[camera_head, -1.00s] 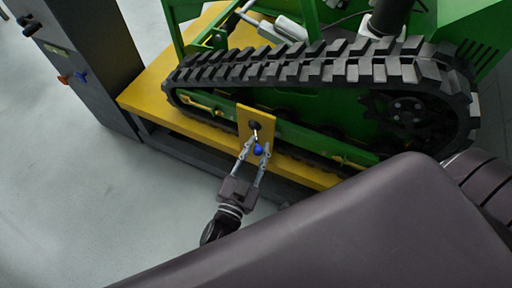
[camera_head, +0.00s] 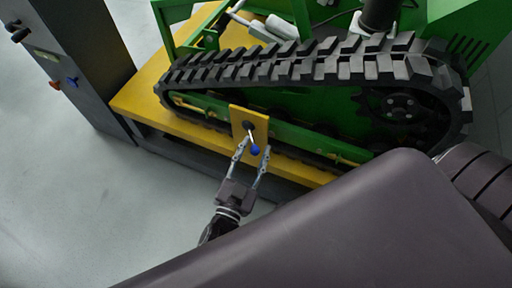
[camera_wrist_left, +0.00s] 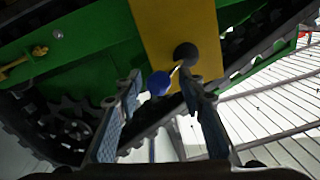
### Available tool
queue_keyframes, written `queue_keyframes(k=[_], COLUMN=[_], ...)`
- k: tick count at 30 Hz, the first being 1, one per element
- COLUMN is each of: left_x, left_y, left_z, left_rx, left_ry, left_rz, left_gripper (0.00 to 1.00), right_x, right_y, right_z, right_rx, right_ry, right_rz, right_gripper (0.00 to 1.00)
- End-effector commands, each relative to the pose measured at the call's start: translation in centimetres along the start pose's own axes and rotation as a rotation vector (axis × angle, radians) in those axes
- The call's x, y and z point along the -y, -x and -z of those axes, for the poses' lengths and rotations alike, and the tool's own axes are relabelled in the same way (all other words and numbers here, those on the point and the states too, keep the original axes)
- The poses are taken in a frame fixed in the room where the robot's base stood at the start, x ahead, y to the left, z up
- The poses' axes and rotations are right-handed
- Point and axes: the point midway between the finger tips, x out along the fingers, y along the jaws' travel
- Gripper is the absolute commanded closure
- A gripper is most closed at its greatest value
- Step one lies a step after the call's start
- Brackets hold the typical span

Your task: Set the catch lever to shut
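The catch lever is a thin pale rod with a blue knob (camera_head: 255,150), on a black pivot (camera_head: 248,125) on a yellow plate (camera_head: 262,123) at the side of the tracked carrier. It points down and slightly right in the head view. My left gripper (camera_head: 253,156) is open, its two fingers on either side of the knob. In the left wrist view the blue knob (camera_wrist_left: 159,83) shows between the fingers (camera_wrist_left: 160,88), nearer the left one; contact cannot be told. The yellow plate (camera_wrist_left: 175,22) and black pivot (camera_wrist_left: 186,54) are behind. My right gripper is not in view.
The carrier's black track (camera_head: 320,68) and green frame (camera_head: 300,142) stand close behind the plate, on a yellow platform (camera_head: 140,98). A dark cabinet (camera_head: 85,70) with small knobs stands at the left. Bare floor (camera_head: 70,190) lies at the lower left.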

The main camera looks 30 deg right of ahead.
Motion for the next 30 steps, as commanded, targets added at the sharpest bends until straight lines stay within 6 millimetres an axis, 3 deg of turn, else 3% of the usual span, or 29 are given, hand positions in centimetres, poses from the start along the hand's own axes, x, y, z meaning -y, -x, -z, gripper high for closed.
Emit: queue_keyframes(k=[15,21,30], left_x=[-0.2,-0.2,-0.2], left_y=[9.8,11.2,11.3], left_z=[-0.1,0.0,0.1], left_rx=[0.002,-0.001,-0.001], left_ry=[0.002,0.0,0.0], left_rz=[-0.004,-0.004,-0.003], left_gripper=[0.64,0.64,0.64], right_x=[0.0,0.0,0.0], right_y=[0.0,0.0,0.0], right_z=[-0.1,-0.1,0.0], right_rx=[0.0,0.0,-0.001], right_ry=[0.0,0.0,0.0], right_rz=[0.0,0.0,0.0], right_gripper=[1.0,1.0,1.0])
